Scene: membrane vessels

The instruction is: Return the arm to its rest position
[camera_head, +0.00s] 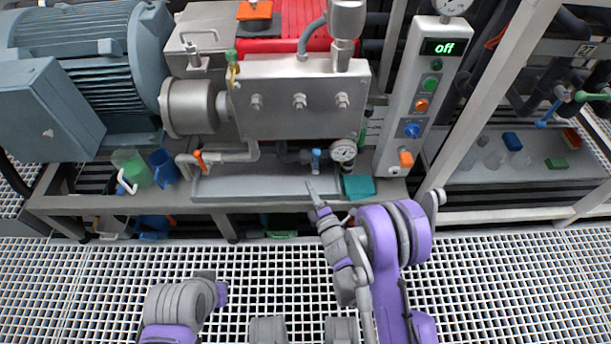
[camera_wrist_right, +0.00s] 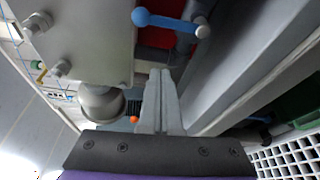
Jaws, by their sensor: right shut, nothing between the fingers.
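My right arm (camera_head: 385,245), purple and grey, reaches forward from the bottom of the head view over the grating. Its right gripper (camera_head: 312,188) points up towards the front edge of the machine's tray. In the right wrist view the two grey fingers (camera_wrist_right: 161,95) lie together with nothing between them. The blue-handled valve (camera_head: 316,157) is just beyond the fingertips in the head view; its blue handle (camera_wrist_right: 165,20) is at the top of the wrist view. Part of my left arm (camera_head: 182,308) shows at the lower left; its gripper is not seen.
A metal pump block (camera_head: 300,105) stands above a grey tray (camera_head: 255,187). A pressure gauge (camera_head: 344,151) and teal block (camera_head: 358,187) are close to my right gripper. A control post (camera_head: 418,95) with a display reading "off" stands at right. The grating floor (camera_head: 510,280) at right is clear.

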